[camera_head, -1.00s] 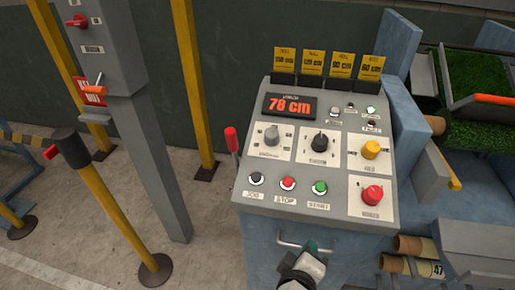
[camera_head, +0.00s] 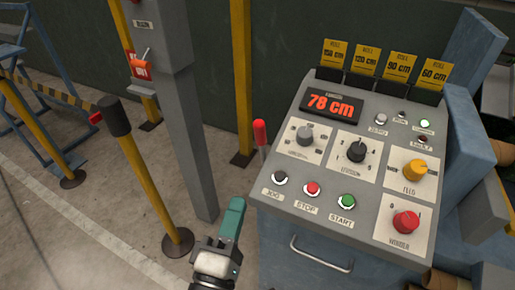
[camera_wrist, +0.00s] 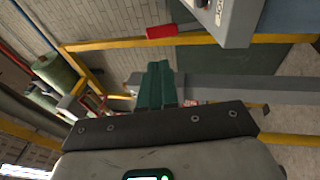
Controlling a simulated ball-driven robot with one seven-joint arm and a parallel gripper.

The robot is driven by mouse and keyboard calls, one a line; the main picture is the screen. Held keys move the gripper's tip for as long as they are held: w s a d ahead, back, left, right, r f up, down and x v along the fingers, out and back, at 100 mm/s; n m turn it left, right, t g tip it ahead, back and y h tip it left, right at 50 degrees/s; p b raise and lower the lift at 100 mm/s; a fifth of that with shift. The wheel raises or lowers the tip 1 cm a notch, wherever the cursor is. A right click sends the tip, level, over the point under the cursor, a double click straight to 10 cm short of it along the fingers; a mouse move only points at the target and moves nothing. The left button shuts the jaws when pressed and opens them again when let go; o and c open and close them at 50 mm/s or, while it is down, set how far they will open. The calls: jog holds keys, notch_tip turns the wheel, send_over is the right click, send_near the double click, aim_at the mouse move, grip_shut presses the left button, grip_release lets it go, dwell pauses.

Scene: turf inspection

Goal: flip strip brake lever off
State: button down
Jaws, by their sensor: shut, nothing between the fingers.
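A lever with a red grip (camera_head: 260,133) stands upright on a thin metal stem at the left side of the grey control console (camera_head: 283,205). It is likely the brake lever, though no label on it is readable. The fingers also show in the wrist view (camera_wrist: 158,68). The lever's base is hidden behind the console edge.
The console carries knobs, buttons and a 78 cm display (camera_head: 331,105). A console handle (camera_head: 320,257) juts out right of my gripper. Floor between is clear.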

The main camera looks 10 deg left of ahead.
jog(key=p, duration=0.3)
send_near(260, 136)
jog(key=x, duration=0.5)
jog(key=shift+w, duration=0.15)
jog(key=shift+x, duration=0.8)
jog(key=shift+w+r+p, duration=0.1)
jog(key=shift+w+p, duration=0.05)
jog(key=shift+p, duration=0.15)
jog(key=w+d+r+g+p, duration=0.1)
jog(key=w+d+g+p, duration=0.1)
jog(key=w, duration=0.3)
jog(key=w+d+r+g+p, duration=0.1)
jog(key=w+d+g+p, duration=0.1)
jog(key=w+p, duration=0.2)
jog(key=shift+w+m+y, duration=0.3)
jog(key=shift+w+m, duration=0.1)
jog(key=shift+w, duration=0.45)
jog(key=shift+d, duration=0.15)
jog(key=shift+s, duration=0.1)
